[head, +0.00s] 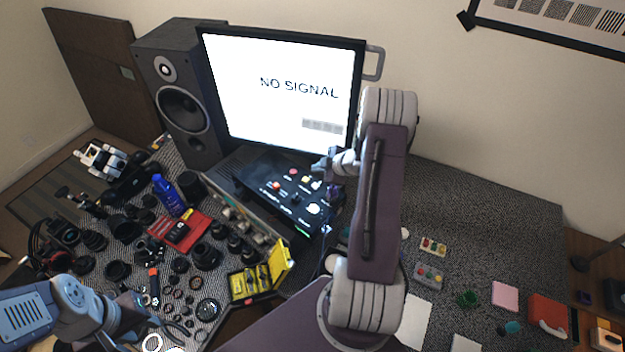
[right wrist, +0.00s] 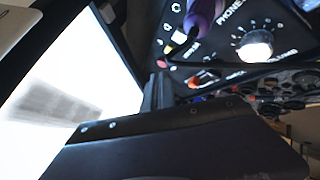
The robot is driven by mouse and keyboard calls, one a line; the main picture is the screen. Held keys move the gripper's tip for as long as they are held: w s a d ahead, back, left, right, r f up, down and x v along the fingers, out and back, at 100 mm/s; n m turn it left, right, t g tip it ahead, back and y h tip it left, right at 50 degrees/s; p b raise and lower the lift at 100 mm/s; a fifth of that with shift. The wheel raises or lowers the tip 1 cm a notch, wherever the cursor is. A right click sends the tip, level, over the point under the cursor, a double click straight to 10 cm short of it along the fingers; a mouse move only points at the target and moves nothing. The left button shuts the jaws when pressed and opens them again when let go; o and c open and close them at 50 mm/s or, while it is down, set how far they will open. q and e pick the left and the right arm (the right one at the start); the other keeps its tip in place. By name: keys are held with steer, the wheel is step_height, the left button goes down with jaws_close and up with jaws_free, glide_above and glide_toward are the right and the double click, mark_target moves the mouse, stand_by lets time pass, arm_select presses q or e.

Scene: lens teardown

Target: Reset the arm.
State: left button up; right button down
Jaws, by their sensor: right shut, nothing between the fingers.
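My right arm reaches up across the middle of the head view. Its gripper (head: 326,166) is near the lower right of the monitor, over the black control panel (head: 285,193). In the right wrist view the dark fingers (right wrist: 157,92) are shut with nothing seen between them. The panel (right wrist: 225,50), with coloured jacks and a large pale knob, is close by in that view. My left gripper (head: 132,310) is low at the left of the head view, over the parts on the table; whether it is open cannot be made out.
The monitor (head: 285,90) reads NO SIGNAL, beside a tall speaker (head: 180,100). Lens parts and a red mat (head: 160,222) crowd the left. A yellow case (head: 278,268) lies open. A pink pad (head: 505,296) and red box (head: 547,310) lie right; the back right is clear.

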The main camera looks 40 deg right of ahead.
steer(key=shift+f, duration=0.1)
steer(key=w+a+r+n+b, duration=0.1)
steer(key=w+a+r+b, duration=0.15)
steer(key=a, duration=0.35)
steer(key=w+a+r+n+t+y+b, duration=0.1)
steer(key=w+a+b, duration=0.1)
steer(key=a+b, duration=0.35)
steer(key=w+a+r+n+b, duration=0.1)
steer(key=w+a+r, duration=0.15)
steer(key=a, duration=0.45)
steer(key=s+a+f+m+g, duration=0.1)
steer(key=s+f+m+g, duration=0.2)
steer(key=s, duration=0.5)
steer(key=s+a+f+m+g+h+b, duration=0.1)
steer(key=s+a+f+m+g, duration=0.1)
steer(key=s+m, duration=0.4)
steer(key=s+a+f+m+g+h+b, duration=0.1)
steer(key=s+m, duration=0.4)
steer(key=s, duration=0.7)
step_height(320, 180, down, 3)
steer(key=a+g, duration=0.1)
steer(key=g, duration=0.1)
steer(key=shift+s+r+g, duration=0.15)
steer(key=shift+s+g, duration=0.1)
steer(key=shift+g, duration=0.15)
